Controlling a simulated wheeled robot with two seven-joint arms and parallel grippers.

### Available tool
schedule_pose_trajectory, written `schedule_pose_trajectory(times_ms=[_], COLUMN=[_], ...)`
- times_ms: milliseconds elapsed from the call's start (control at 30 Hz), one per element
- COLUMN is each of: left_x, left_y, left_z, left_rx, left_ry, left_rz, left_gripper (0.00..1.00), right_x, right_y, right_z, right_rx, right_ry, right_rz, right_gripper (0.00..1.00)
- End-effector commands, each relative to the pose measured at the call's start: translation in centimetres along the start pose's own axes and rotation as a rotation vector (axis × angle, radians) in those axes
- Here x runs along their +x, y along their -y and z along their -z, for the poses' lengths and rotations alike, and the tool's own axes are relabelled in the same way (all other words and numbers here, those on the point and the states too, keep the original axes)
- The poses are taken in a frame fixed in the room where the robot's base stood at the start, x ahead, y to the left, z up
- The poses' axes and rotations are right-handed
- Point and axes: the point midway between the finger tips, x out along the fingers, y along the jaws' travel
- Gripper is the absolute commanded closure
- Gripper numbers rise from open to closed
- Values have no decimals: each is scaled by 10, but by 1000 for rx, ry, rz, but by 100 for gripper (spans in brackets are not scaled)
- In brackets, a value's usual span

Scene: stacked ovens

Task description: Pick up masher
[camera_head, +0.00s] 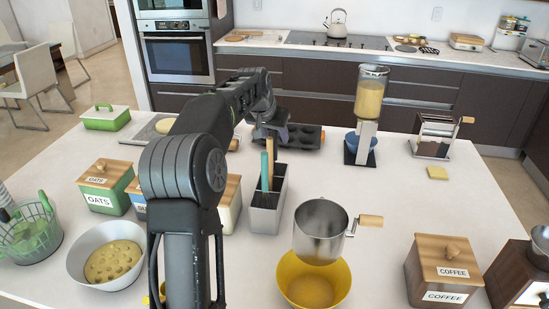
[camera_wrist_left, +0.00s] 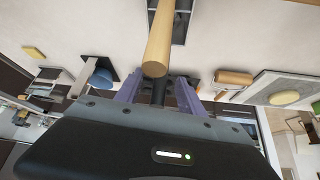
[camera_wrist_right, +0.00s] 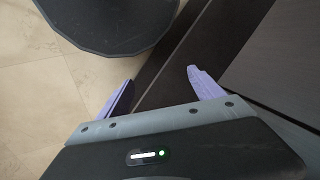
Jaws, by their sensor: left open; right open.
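A grey metal utensil holder (camera_head: 265,213) stands on the white island. A wooden handle (camera_head: 270,155) and a teal handle (camera_head: 264,172) stick up from it; the utensil heads are hidden inside, so I cannot tell which is the masher. My left gripper (camera_head: 268,138) is above the holder at the handle tops. In the left wrist view, my open left gripper (camera_wrist_left: 160,92) has a wooden handle (camera_wrist_left: 159,38) between or just before its fingers, not clamped. My right gripper (camera_wrist_right: 160,78) is open and empty, over the floor beside dark panels.
A yellow bowl (camera_head: 314,285) with a metal sifter (camera_head: 321,230) above it is near the front. Wooden-lidded canisters (camera_head: 104,186) stand left of the holder. A dark muffin tin (camera_head: 305,138) lies behind it.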

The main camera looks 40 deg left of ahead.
Motion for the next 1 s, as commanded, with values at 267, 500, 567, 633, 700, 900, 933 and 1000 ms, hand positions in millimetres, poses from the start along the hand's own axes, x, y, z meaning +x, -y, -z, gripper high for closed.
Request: schedule_pose_trajectory(times_ms=[267,500,567,633,700,900,933,1000], left_x=[2,1,1,1,1,1,1,1], left_y=[0,0,0,0,0,0,0,0], left_z=[0,0,0,0,0,0,0,0], left_rx=[0,0,0,0,0,0,0,0], left_ry=[-1,-1,-1,-1,-1,-1,-1,-1], left_rz=[0,0,0,0,0,0,0,0], left_gripper=[54,54,54,56,62,79,81,87], right_x=[0,0,0,0,0,0,0,0], right_y=[0,0,0,0,0,0,0,0], right_z=[0,0,0,0,0,0,0,0], right_rx=[0,0,0,0,0,0,0,0], right_ry=[0,0,0,0,0,0,0,0], right_rz=[0,0,0,0,0,0,0,0], right_gripper=[23,23,23,23,23,23,23,23])
